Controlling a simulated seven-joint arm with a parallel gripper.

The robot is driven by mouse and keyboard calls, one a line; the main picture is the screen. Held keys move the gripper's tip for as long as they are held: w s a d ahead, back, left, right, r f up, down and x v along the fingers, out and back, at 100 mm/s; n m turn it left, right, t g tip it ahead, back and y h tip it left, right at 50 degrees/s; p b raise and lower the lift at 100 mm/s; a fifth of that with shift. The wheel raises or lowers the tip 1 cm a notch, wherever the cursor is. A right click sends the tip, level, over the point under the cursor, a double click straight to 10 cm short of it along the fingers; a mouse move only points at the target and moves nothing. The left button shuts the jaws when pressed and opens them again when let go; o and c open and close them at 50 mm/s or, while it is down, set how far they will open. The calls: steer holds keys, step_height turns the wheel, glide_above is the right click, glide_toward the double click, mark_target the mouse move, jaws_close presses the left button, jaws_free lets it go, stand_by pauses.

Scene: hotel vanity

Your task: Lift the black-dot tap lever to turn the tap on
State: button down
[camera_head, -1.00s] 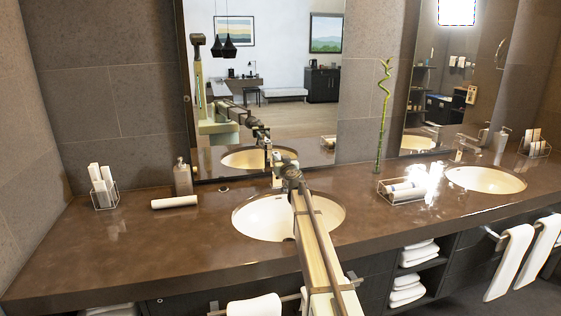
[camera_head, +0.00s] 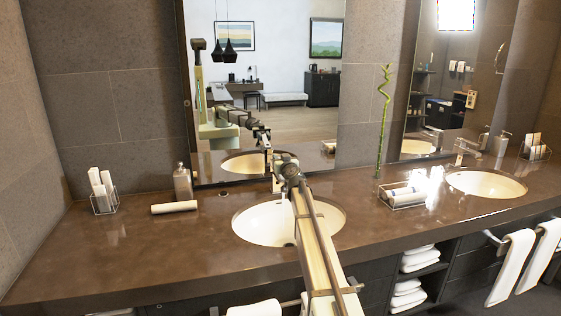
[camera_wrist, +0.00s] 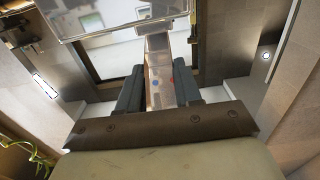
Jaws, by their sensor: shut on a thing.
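In the head view my arm reaches over the left basin (camera_head: 252,226) to its tap, and my gripper (camera_head: 278,166) is at the tap near the mirror. The wrist and arm hide most of this tap there. In the wrist view my gripper's two dark fingers (camera_wrist: 160,88) stand on either side of a narrow silver tap lever (camera_wrist: 158,72) and are shut on it. A blue and a red dot show on the silver part between the fingers. I cannot make out a black dot. No running water can be made out in the left basin.
A second tap (camera_head: 466,146) stands at the right basin (camera_head: 486,183). A wire tray (camera_head: 402,197) and bamboo stalk (camera_head: 383,120) are to the right. The front left counter is clear.

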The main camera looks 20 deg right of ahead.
steer(key=shift+w+r, duration=0.55)
steer(key=shift+r, duration=0.15)
steer(key=c, duration=1)
jaws_free()
steer(key=shift+a, duration=0.1)
steer(key=shift+o, duration=1.1)
steer(key=shift+s+f, duration=0.2)
steer(key=shift+s+r, duration=0.2)
steer(key=shift+s, duration=2.55)
steer(key=shift+s+r, duration=0.5)
steer(key=shift+s, duration=1.25)
steer(key=shift+s+r, duration=0.45)
steer(key=shift+s, duration=1.3)
steer(key=shift+s+r, duration=0.5)
steer(key=shift+s, duration=1.25)
steer(key=shift+s, duration=0.1)
steer(key=s, duration=1.3)
steer(key=shift+s, duration=0.3)
